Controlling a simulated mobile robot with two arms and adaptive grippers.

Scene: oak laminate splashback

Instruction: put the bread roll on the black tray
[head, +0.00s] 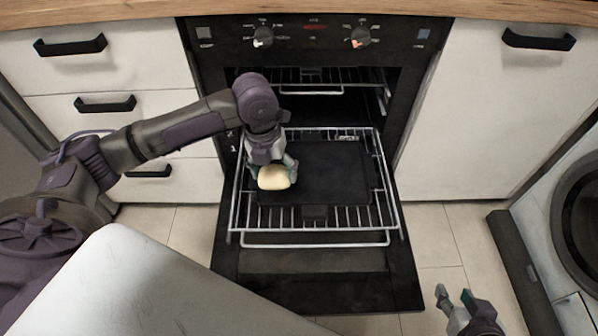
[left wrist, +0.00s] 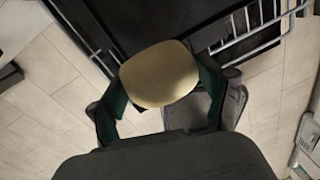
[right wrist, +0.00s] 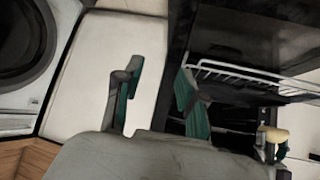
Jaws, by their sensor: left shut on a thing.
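The bread roll (head: 274,177) is pale and rounded. My left gripper (head: 275,168) is shut on it, over the left part of the black tray (head: 335,172). The tray lies on a pulled-out wire oven rack. The roll also fills the middle of the left wrist view (left wrist: 160,74), between the green finger pads. I cannot tell whether it touches the tray. My right gripper (head: 455,300) is open and empty at the lower right, over the floor. In the right wrist view its fingers (right wrist: 158,95) stand apart, and the roll (right wrist: 273,134) shows at the right edge.
The oven door (head: 318,262) is open and lies flat below the wire rack (head: 387,200). White drawers (head: 105,72) stand left of the oven and a white cupboard (head: 480,120) right of it. A washing machine (head: 580,215) is at the far right. Bare floor tiles lie beside the door.

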